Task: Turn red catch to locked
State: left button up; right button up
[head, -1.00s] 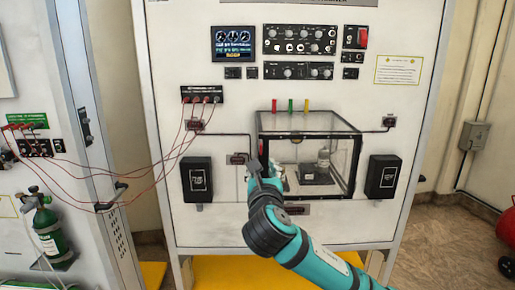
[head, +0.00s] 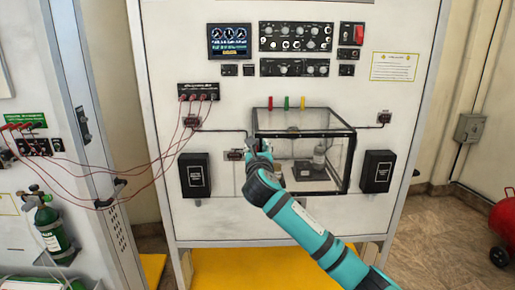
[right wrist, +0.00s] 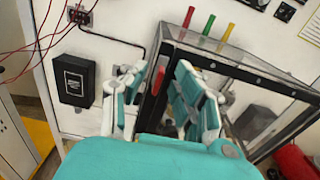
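A clear box with a dark frame (head: 350,165) is fixed to the white panel. In the right wrist view, a small red piece (right wrist: 157,82), likely the red catch, shows by the box's left upright edge. My right gripper (head: 258,148) is at the left front edge of the box. In the right wrist view its fingers (right wrist: 155,78) are apart, one on each side of the red piece. I cannot tell whether they touch it. In the head view the gripper hides the catch. My left gripper is not in view.
Red (head: 270,103), green (head: 287,103) and yellow (head: 303,103) tabs stand on top of the box. Black boxes (head: 195,176) (head: 376,171) flank it. Red leads (head: 165,150) hang at the left. A cable (right wrist: 125,40) runs near the gripper.

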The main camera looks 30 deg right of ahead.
grip_shut()
jog(key=shift+m, duration=0.3)
jog(key=m+p, duration=0.1)
jog(key=m, duration=0.2)
jog(key=shift+s+d, duration=0.1)
jog(key=shift+d, duration=0.05)
jog(key=m, duration=0.4)
jog(key=shift+s+d+f, duration=0.1)
jog(key=shift+d+f, duration=0.05)
jog(key=m, duration=0.5)
jog(key=shift+s+d+f+m+b, duration=0.1)
jog(key=shift+d+f+m+b, duration=0.05)
jog(key=shift+f+m+b, duration=0.15)
jog(key=m+b, duration=0.1)
jog(key=m, duration=0.3)
jog(key=shift+f+m, duration=0.15)
jog(key=shift+m, duration=0.25)
